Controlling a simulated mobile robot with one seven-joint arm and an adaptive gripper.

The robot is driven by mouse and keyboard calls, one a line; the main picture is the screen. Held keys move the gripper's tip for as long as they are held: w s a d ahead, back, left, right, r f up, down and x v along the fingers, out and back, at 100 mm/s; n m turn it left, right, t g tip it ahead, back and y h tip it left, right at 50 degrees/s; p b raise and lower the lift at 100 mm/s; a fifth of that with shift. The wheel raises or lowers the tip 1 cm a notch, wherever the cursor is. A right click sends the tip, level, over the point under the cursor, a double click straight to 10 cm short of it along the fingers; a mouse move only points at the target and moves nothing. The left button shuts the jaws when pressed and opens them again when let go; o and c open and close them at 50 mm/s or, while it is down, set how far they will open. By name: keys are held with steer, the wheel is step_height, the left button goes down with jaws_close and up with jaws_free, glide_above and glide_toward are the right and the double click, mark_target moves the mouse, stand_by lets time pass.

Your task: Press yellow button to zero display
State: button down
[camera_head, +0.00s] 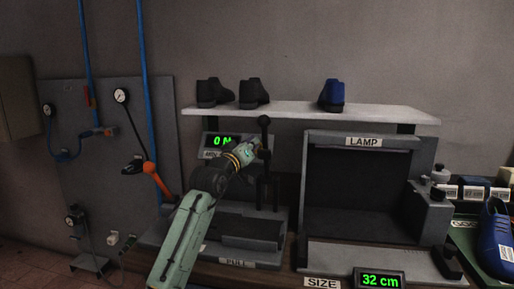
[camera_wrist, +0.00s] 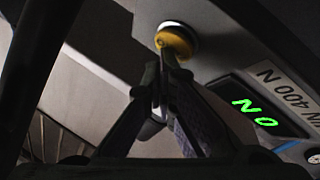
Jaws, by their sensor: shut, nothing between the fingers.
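The yellow button (camera_wrist: 175,42), set in a pale ring, is at the top middle of the wrist view. My gripper (camera_wrist: 161,62) is shut and empty, with its fingertips at the button's near edge. I cannot tell whether they touch it. The green display (camera_wrist: 255,112) reads 0 N, upside down in the wrist view. It also shows in the head view (camera_head: 221,141), on the press at the left of the bench. In the head view my arm covers the button and most of the gripper.
A black lever (camera_head: 264,128) stands right beside my wrist. A white shelf (camera_head: 300,110) with black shoes and a blue shoe (camera_head: 331,95) is above. The LAMP box (camera_head: 360,180) is to the right, with a 32 cm display (camera_head: 379,280) in front.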

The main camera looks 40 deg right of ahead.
steer(key=shift+s+a+r, duration=0.25)
steer(key=shift+a, duration=0.1)
steer(key=shift+r, duration=0.1)
steer(key=s+a+r+p, duration=0.1)
steer(key=s+a+r, duration=0.1)
steer(key=a+r, duration=0.1)
steer(key=shift+s, duration=0.3)
steer(key=shift+a+f, duration=0.1)
steer(key=shift+f, duration=0.05)
stand_by(0.9)
